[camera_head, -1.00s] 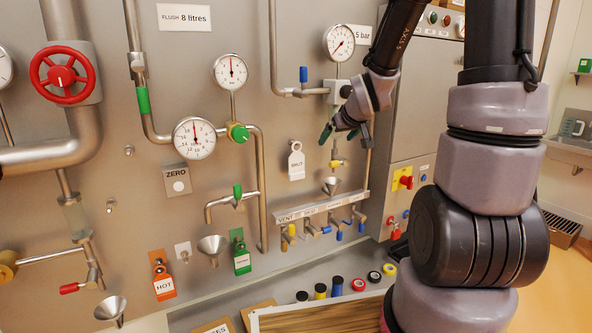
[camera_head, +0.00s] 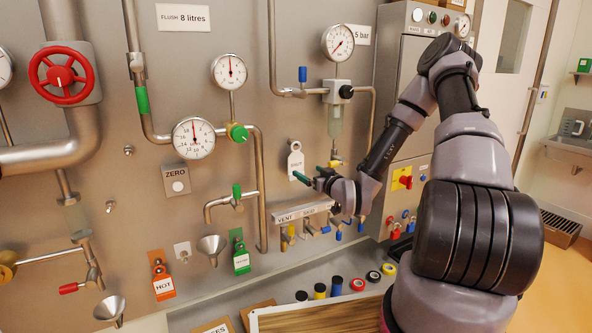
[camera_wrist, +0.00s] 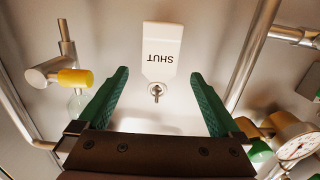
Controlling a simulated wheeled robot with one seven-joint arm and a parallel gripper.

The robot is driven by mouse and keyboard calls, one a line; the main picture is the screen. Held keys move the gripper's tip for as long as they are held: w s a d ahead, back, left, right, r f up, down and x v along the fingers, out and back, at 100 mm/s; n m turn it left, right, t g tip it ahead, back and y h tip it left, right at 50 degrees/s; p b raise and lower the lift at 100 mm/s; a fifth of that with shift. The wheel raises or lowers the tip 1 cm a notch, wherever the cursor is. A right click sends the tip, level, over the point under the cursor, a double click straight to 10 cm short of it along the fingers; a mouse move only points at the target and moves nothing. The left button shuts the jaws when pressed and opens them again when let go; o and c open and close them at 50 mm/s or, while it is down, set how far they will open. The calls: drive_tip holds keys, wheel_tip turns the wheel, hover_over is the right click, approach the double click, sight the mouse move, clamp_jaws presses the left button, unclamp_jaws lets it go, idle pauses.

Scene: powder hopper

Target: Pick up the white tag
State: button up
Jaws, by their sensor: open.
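The white tag (camera_head: 296,163), marked SHUT, hangs on the grey panel right of the middle pipe. In the wrist view the white tag (camera_wrist: 162,52) appears upside down, with a small metal peg at its narrow end. My gripper (camera_head: 318,171) is open and empty, just right of and slightly below the tag in the head view. In the wrist view the green fingers of my gripper (camera_wrist: 160,76) are spread wide, with the tag and peg showing between and beyond them. I see no contact with the tag.
A vertical steel pipe (camera_head: 262,190) stands left of the tag. A labelled manifold (camera_head: 305,212) with several small valves lies below my gripper. A pressure gauge (camera_head: 338,40) is above. In the wrist view a yellow-collared valve (camera_wrist: 75,78) is left of the fingers.

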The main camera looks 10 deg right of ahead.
sight(296, 164)
drive_tip(key=x, duration=0.9)
drive_tip(key=shift+w+a, duration=0.1)
drive_tip(key=shift+w, duration=0.25)
drive_tip(key=c, duration=1.2)
drive_tip(key=shift+r, duration=0.1)
